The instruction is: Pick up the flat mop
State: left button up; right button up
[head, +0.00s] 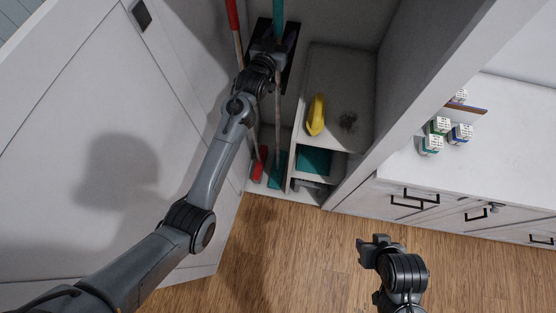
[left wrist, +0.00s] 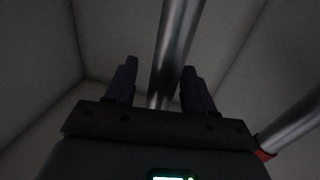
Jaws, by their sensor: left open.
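Two long-handled cleaning tools stand in the narrow left bay of an open cabinet. One has a teal upper handle (head: 279,12), a metal pole and a teal head (head: 277,168) on the cabinet floor. The other has a red upper handle (head: 233,14) and a red head (head: 260,164). I cannot tell for sure which is the flat mop. My left gripper (head: 272,42) is open at the teal-handled tool. In the left wrist view a metal pole (left wrist: 176,50) runs between its fingers (left wrist: 157,88); contact is unclear. My right gripper (head: 370,251) is over the floor, apart from the tools.
The cabinet door (head: 75,120) stands open at the left, close to my left arm. A divider and shelf with a yellow bottle (head: 316,116) lie right of the tools. A counter (head: 510,130) with several small boxes (head: 438,126) is at the right. The wooden floor (head: 290,250) is clear.

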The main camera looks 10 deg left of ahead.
pick_arm(q)
jog(key=c, duration=0.9)
jog(key=shift+r, duration=0.15)
grip_shut()
